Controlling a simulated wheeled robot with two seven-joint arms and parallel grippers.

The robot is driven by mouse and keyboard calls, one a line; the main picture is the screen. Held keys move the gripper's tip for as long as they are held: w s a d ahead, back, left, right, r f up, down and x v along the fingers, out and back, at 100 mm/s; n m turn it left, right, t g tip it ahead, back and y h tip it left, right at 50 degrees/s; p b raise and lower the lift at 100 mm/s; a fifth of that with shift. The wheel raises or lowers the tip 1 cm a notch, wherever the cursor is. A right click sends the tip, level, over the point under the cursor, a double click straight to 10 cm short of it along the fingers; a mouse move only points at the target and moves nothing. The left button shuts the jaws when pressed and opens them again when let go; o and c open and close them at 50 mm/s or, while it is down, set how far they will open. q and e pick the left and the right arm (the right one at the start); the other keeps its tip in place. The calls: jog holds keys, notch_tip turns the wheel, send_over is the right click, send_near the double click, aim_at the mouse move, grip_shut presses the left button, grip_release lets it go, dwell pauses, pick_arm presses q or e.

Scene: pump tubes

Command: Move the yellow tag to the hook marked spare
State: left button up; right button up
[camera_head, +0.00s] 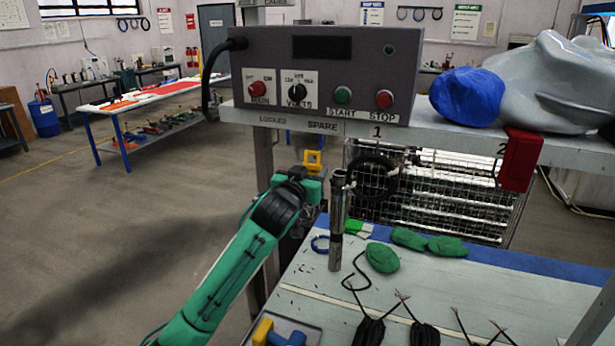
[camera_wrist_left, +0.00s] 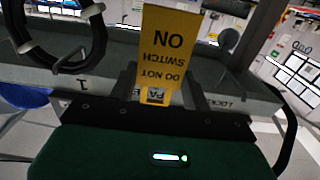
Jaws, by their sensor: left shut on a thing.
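The yellow tag (camera_head: 313,157) is held at the end of my left gripper (camera_head: 311,174), just below the shelf edge's SPARE label (camera_head: 322,126). In the left wrist view the tag (camera_wrist_left: 161,45) stands between the two dark fingers of the shut gripper (camera_wrist_left: 160,92), its words "DO NOT SWITCH" upside down. Part of the SPARE label shows through the tag's opening. The LOCKED label (camera_head: 272,120) is to the left of SPARE. The spare hook cannot be made out, and I cannot tell whether the tag touches it. My right gripper is not in view.
An upright metal tube (camera_head: 337,225) stands right of my left gripper. The control box (camera_head: 318,75) sits on the shelf. Green pads (camera_head: 382,258) and black cables lie on the bench.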

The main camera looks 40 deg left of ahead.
pick_arm(q)
jog(key=shift+b+x, duration=0.3)
jog(key=shift+x, duration=1.25)
jog(key=shift+w+a+f, duration=0.1)
jog(key=shift+w+f, duration=0.45)
jog(key=shift+f, duration=0.05)
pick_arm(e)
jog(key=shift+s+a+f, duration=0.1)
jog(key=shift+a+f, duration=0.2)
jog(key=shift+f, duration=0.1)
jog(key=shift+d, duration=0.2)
pick_arm(q)
jog(key=o, duration=1)
jog(key=shift+c, duration=0.2)
jog(key=shift+o, duration=0.4)
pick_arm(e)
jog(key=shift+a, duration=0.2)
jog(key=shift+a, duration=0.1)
